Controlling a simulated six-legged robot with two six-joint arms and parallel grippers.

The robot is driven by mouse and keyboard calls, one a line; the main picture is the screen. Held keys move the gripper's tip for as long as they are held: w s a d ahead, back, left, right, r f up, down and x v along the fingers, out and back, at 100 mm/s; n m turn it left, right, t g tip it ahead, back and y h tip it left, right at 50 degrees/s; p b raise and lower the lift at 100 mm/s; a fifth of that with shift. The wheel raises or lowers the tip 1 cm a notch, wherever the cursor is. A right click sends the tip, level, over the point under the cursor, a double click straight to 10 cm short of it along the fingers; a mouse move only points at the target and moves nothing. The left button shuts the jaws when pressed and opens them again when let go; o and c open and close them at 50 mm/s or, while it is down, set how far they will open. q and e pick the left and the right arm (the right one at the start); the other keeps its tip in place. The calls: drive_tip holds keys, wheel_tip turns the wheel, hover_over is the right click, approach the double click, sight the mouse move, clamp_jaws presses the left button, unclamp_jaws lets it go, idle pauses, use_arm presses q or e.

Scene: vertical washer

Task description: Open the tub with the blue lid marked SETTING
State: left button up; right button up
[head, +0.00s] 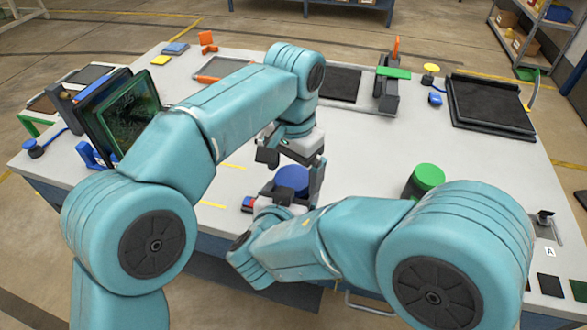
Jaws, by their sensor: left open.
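A tub with a round blue lid (291,178) stands near the front middle of the table. Its body is mostly hidden behind my arms, and I cannot read any marking on the lid. My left gripper (292,166) is open just above and around the lid's far side, pointing down, with its dark fingers apart. I cannot tell whether the fingers touch the lid. My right gripper (268,206) is low beside the tub, largely hidden by its own wrist. Whether its jaws are open or hold the tub cannot be seen.
A green-lidded tub (428,176) stands to the right, partly behind my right arm. A dark framed screen (125,115) stands at left. A black tray (490,105) lies at back right, and a green-topped stand (390,85) at the back. The table between is mostly clear.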

use_arm(q)
drive_tip(key=shift+f, duration=0.25)
drive_tip(key=c, duration=1.1)
drive_tip(key=n, duration=0.5)
drive_tip(key=shift+n, duration=0.3)
drive_tip(key=n, duration=0.7)
drive_tip(key=o, duration=1.2)
drive_tip(key=shift+c, duration=0.2)
